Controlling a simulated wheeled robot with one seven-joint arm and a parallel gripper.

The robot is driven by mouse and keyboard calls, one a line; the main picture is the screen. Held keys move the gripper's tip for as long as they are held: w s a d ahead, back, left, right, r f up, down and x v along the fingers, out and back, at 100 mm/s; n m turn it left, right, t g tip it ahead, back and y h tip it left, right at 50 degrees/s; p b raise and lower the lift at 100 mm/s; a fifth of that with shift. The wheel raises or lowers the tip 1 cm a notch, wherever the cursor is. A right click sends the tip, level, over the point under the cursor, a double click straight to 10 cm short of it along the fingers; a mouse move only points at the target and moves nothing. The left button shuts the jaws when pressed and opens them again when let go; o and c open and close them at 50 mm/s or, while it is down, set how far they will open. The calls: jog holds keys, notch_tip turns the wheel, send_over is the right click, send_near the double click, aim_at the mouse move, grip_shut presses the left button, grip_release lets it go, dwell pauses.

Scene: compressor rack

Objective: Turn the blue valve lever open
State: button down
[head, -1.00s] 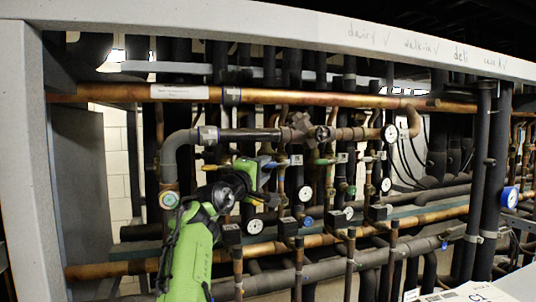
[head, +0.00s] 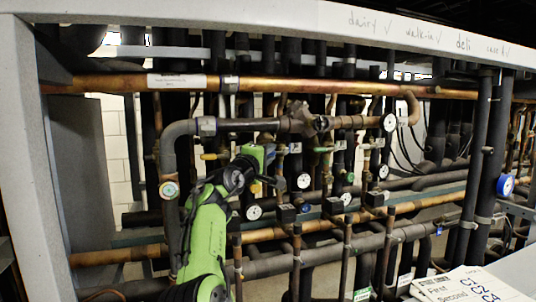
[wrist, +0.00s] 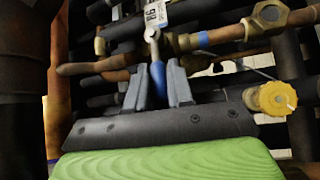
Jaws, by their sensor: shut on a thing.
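The blue valve lever (wrist: 158,80) shows in the wrist view as a blue handle running down from a metal stem on a copper pipe. My gripper (wrist: 160,88) has its two grey fingers on either side of the lever and is shut on it. A white tag (wrist: 155,14) hangs just above the lever. In the head view my gripper (head: 268,160) is among the pipes at centre left, and the lever there is hidden or too small to make out.
A yellow round cap (wrist: 276,98) is close to the right of my gripper. Copper pipes (head: 130,83), dark vertical pipes and several gauges (head: 303,181) crowd around the arm. A grey frame beam (head: 250,18) crosses above. Papers (head: 470,288) lie at the lower right.

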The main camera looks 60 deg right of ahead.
jog(key=shift+f, duration=0.1)
jog(key=shift+s+d+f+n+t+h+b, duration=0.3)
jog(key=shift+f+n+t+h+b, duration=0.45)
jog(key=shift+n+t+b, duration=1.6)
jog(key=shift+s+d+f+n+t+h+b, duration=0.55)
jog(key=shift+n+t+b, duration=1)
jog(key=shift+n, duration=1.55)
jog(key=shift+s+d+f+n+t+h+b, duration=0.1)
jog(key=shift+f+n+t+h+b, duration=0.8)
jog(key=shift+n+t+b, duration=1.45)
jog(key=shift+n+p, duration=0.6)
jog(key=shift+n, duration=0.1)
jog(key=c, duration=1.1)
grip_release()
jog(key=shift+a, duration=0.1)
